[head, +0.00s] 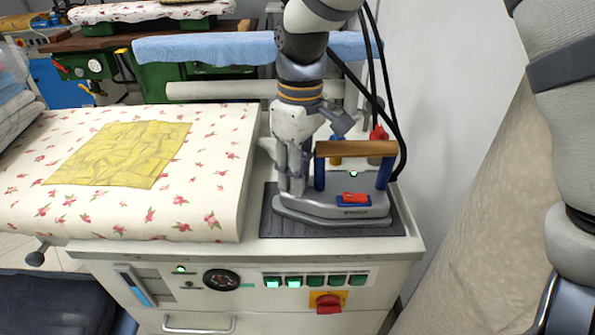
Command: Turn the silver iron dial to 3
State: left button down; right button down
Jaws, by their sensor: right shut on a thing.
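The silver iron (330,211) rests on a dark mat (268,221) at the right end of the pressing table. It has a wooden handle (355,149) on blue posts and a red lever on a blue base (354,199) on top. My right gripper (293,186) comes down from above at the iron's left end, its fingers shut. What they hold is hidden between them; it sits where the iron's dial would be, and no dial or number shows elsewhere. My left gripper is not in view.
A flowered pressing board (193,210) with a yellow cloth (123,154) lies to the left. Black hoses (373,92) hang behind the iron. A white wall (446,95) stands close on the right.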

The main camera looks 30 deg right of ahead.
jog(key=c, duration=1.3)
grip_release()
jog(key=r, duration=1.2)
jog(key=shift+w+d, duration=0.1)
jog(key=shift+d, duration=0.15)
jog(key=shift+f, duration=0.1)
